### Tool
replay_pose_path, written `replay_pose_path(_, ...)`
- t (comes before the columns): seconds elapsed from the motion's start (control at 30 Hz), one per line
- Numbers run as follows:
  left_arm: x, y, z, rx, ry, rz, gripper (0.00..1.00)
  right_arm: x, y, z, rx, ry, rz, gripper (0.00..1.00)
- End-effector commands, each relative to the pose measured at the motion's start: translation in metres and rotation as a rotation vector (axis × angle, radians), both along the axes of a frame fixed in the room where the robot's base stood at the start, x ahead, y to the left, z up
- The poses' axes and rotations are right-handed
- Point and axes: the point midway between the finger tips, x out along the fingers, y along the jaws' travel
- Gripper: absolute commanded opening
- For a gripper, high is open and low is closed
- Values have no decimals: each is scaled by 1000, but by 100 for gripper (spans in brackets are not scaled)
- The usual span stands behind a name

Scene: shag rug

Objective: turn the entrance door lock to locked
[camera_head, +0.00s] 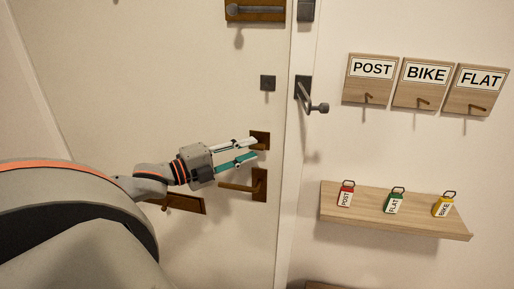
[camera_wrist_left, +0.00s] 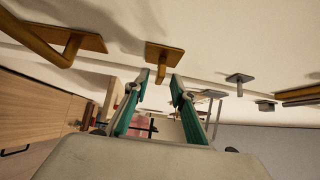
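The entrance door (camera_head: 130,80) fills the left of the head view. Its lock, a small brown plate (camera_head: 262,137) with a thumb-turn, sits above the brown lever handle (camera_head: 258,186). In the left wrist view the lock plate (camera_wrist_left: 165,50) and its turn piece (camera_wrist_left: 161,73) show just beyond my fingertips, about between them. My left gripper (camera_head: 254,149) is at the lock, fingers apart; its teal-padded fingers also show in the wrist view (camera_wrist_left: 156,84). Nothing is visibly held. Whether the fingers touch the turn piece I cannot tell. My right gripper is not in view.
The lever handle (camera_wrist_left: 65,40) is close beside the lock. A dark square plate (camera_head: 267,82) and a bolt (camera_head: 255,11) are higher on the door. A dark latch arm (camera_head: 305,92) juts at the frame. Right are labelled hooks (camera_head: 421,83) and a shelf (camera_head: 395,220) with tagged keys.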

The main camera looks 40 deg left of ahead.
Motion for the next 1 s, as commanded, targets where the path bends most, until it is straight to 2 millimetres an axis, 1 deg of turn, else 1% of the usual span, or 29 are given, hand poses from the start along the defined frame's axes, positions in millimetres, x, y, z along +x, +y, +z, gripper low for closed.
replay_pose_path(0.1, 12, -3, 1, 0, -2, -1, 25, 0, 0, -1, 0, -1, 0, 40)
replay_pose_path(0.33, 28, -8, 0, 1, -1, 1, 25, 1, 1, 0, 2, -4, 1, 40)
replay_pose_path(0.5, 33, -9, 0, 0, 1, 1, 25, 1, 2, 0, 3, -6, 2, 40)
replay_pose_path(0.8, 34, -10, 0, 1, 2, 1, 25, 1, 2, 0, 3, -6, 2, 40)
replay_pose_path(0.83, 34, -10, 0, 1, 2, 1, 22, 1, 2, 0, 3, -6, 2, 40)
replay_pose_path(0.87, 34, -10, 0, 1, 2, 1, 15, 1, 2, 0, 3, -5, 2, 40)
replay_pose_path(0.9, 34, -10, -1, 1, 2, 1, 4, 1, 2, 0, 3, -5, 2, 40)
replay_pose_path(0.93, 34, -10, 0, 1, 2, 1, 0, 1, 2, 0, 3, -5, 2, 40)
replay_pose_path(1.0, 34, -10, -1, 1, 2, 1, 0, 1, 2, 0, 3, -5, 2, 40)
